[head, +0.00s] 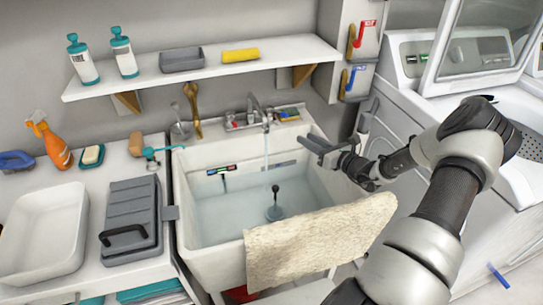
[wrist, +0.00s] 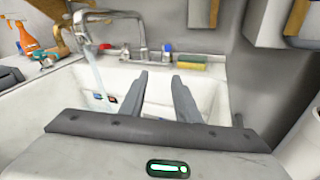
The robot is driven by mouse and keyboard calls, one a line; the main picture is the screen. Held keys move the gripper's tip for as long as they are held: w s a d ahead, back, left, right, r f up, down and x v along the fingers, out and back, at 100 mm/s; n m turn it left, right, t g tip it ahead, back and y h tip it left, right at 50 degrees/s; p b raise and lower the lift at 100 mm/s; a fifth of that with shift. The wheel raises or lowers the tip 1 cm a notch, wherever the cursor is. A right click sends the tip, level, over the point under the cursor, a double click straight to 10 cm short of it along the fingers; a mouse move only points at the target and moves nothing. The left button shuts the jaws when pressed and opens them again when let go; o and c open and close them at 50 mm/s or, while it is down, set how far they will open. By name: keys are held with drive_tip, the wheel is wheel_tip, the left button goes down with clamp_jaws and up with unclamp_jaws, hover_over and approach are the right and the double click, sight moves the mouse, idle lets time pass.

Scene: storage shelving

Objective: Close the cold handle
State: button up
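The sink faucet (head: 256,108) stands at the back of the white sink, and water runs from its spout. It also shows in the wrist view (wrist: 85,28). The cold handle (wrist: 167,49) appears as a small blue-topped knob on the right of the faucet base in the wrist view. A red-marked handle (head: 231,122) is on the left side. My gripper (head: 318,147) is over the right side of the sink. In the wrist view its two fingers (wrist: 158,78) are apart and empty, pointing toward the faucet base, short of the cold handle.
The sink (head: 185,232) holds water and a plunger (head: 274,206). A beige towel (head: 310,240) hangs over its front rim. A yellow-green sponge (wrist: 191,62) lies right of the cold handle. A shelf (head: 210,68) runs above; a washing machine (head: 400,110) stands right.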

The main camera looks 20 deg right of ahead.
drive_tip(key=g, duration=0.2)
drive_tip(key=g+h, duration=0.1)
approach(284, 114)
drive_tip(key=b+x, duration=0.1)
drive_tip(key=x, duration=0.4)
drive_tip(key=b+x, duration=0.2)
drive_tip(key=x, duration=0.3)
drive_tip(key=shift+w+d+f, duration=0.1)
drive_tip(key=shift+f, duration=0.2)
clamp_jaws()
